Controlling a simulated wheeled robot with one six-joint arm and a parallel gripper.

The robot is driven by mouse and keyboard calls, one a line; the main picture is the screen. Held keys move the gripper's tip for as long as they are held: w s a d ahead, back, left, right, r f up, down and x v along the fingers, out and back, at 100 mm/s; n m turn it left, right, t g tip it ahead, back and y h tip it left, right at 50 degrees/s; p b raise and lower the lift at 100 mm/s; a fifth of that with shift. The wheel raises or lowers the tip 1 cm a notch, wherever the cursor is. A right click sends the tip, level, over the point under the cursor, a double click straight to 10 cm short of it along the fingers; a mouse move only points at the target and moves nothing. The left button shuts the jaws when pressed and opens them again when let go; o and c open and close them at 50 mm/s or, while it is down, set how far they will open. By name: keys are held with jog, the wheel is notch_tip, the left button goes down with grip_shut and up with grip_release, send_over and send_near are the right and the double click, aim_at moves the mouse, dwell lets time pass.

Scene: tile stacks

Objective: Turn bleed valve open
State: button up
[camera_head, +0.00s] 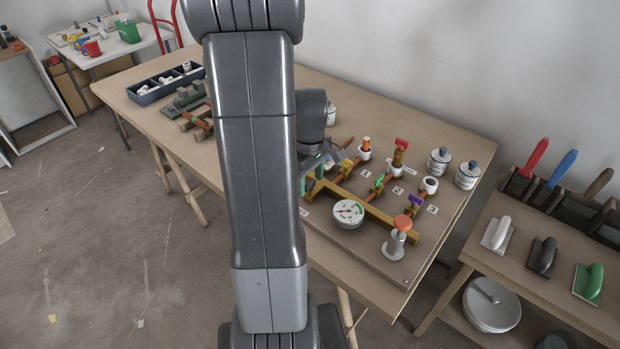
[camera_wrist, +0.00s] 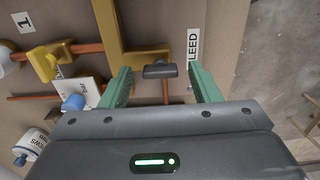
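The bleed valve's dark bar handle (camera_wrist: 160,71) shows in the wrist view on a brass and copper pipe, beside a white label (camera_wrist: 194,46) of which "LEED" is readable. The handle lies crosswise to the copper pipe below it. My gripper (camera_wrist: 159,78) is open, its two green fingers on either side of the handle with a gap at each end. In the head view my gripper (camera_head: 309,181) is at the left end of the brass pipe (camera_head: 378,213), and my arm hides much of it and the valve.
A round gauge (camera_head: 348,213) and an orange-topped fitting (camera_head: 398,236) stand on the board to the right. White canisters (camera_head: 467,175) stand at the back right.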

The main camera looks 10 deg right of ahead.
aim_at(310, 183)
jog(key=shift+r, duration=0.1)
notch_tip(310, 183, up, 14)
jog(key=shift+f+p, duration=0.2)
jog(key=shift+p, duration=0.1)
jog(key=shift+f, duration=0.1)
dwell(0.4)
notch_tip(310, 183, down, 14)
jog(key=shift+r+b, duration=0.1)
jog(key=shift+b, duration=0.2)
jog(key=shift+r, duration=0.2)
